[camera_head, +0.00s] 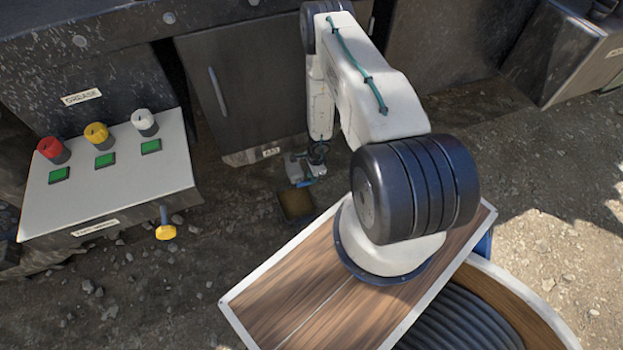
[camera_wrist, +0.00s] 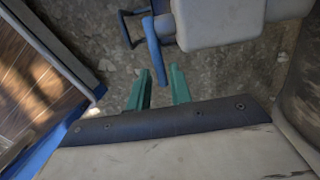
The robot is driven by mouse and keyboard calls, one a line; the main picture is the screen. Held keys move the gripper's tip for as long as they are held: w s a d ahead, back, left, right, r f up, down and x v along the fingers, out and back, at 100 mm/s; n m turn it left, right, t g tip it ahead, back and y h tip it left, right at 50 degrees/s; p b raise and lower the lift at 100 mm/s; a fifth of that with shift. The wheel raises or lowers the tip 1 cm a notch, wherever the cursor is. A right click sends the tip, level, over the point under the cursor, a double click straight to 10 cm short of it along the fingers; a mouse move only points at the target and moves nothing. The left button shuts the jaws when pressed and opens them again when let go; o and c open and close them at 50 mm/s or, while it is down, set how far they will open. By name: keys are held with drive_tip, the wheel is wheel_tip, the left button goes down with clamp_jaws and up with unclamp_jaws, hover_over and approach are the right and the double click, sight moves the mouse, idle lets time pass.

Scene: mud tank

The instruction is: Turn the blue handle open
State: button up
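The blue handle (camera_wrist: 154,50) is a straight bar in the wrist view, beside a pale grey block (camera_wrist: 215,22). It also shows in the head view as a small blue piece (camera_head: 305,183) low in front of the dark cabinet. My gripper (camera_wrist: 161,72) has two green fingers, spread apart with a gap between them. The near end of the handle appears between the fingertips in the wrist view. Whether it is at finger depth or beyond is unclear, and no grip on it shows. In the head view the fingers are too small to make out.
A small open container (camera_head: 296,205) sits on the ground below the handle. A control panel (camera_head: 110,180) with red, yellow and white knobs stands left, with a yellow-ended lever (camera_head: 165,231) at its front. Dark cabinets (camera_head: 245,80) line the back. Gravel ground is open to the right.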

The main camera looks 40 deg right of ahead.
drive_tip(key=r, duration=0.5)
drive_tip(key=shift+s+d+r, duration=0.15)
drive_tip(key=shift+d+r, duration=0.05)
drive_tip(key=shift+d, duration=0.15)
drive_tip(key=shift+a, duration=0.1)
